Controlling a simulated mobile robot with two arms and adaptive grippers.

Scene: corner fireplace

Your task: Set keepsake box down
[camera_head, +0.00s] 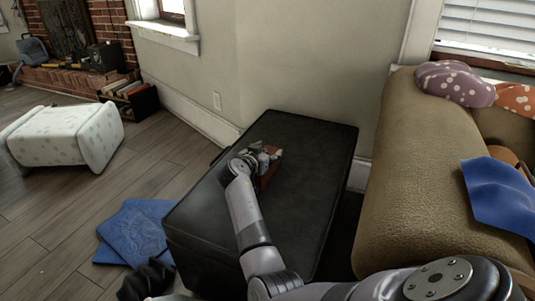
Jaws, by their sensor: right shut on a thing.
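The keepsake box (268,175) is small and reddish brown. It shows at the right side of my right gripper, over the top of a large black chest (307,183). My right gripper (265,157) is shut on the keepsake box. The wrist and fingers hide part of it. I cannot tell whether its underside touches the chest lid. The lid around it is bare.
A tan sofa (418,165) with dotted pillows (455,82) and a blue cloth (500,192) stands close on the right. Blue folded cloths (135,232) lie on the floor left of the chest. A pale patterned ottoman (68,137) lies farther left; wooden floor between is clear.

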